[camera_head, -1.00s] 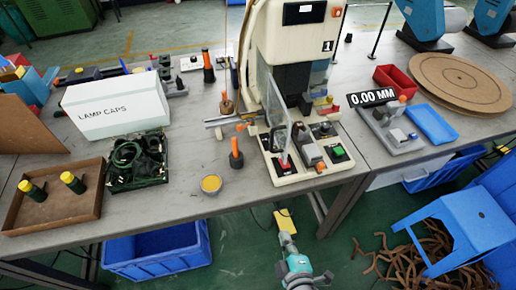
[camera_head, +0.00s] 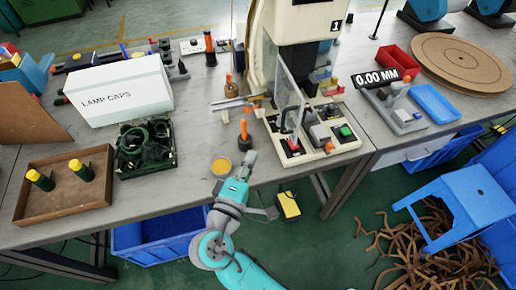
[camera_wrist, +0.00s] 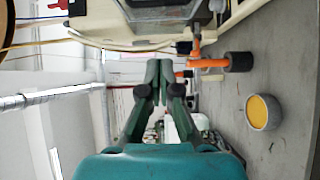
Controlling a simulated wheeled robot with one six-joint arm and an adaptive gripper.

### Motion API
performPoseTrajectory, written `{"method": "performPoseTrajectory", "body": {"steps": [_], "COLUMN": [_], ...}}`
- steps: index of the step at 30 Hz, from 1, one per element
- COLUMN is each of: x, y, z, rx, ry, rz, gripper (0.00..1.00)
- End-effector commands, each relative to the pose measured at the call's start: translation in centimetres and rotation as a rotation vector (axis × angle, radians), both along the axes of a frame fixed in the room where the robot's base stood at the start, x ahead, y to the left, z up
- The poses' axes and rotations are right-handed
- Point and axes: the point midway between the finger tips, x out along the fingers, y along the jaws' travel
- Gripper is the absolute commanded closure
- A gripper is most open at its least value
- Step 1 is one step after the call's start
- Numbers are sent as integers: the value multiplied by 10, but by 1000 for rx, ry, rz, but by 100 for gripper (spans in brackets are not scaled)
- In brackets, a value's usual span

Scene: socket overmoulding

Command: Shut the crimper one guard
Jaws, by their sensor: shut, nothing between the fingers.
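Crimper one (camera_head: 305,50) is the cream machine marked "1" at the back of the bench. Its guard (camera_head: 289,98) is a clear upright panel with a pale frame, swung out at an angle from the machine's front, above the left part of the base. My gripper (camera_head: 249,157) is at the bench's front edge, in front and to the left of the guard, apart from it. In the wrist view my gripper's fingers (camera_wrist: 160,68) are together and empty. The crimper's base (camera_wrist: 225,22) lies along the top there, turned sideways.
An orange-handled tool (camera_head: 244,135) stands between my gripper and the crimper; it also shows in the wrist view (camera_wrist: 210,63). A cup of yellow material (camera_head: 221,167) is just left of my gripper. The crimper's base carries a green button (camera_head: 345,132).

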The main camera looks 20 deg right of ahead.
Motion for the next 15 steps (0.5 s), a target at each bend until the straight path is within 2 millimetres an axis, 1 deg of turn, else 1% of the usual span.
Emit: {"method": "performPoseTrajectory", "body": {"steps": [1,8,15], "x": [6,36,71], "y": [-6,-29,-54], "z": [0,0,0], "rx": [1,1,1], "ry": [-1,-1,-2], "rz": [-5,-5,-4], "gripper": [100,100,100]}}
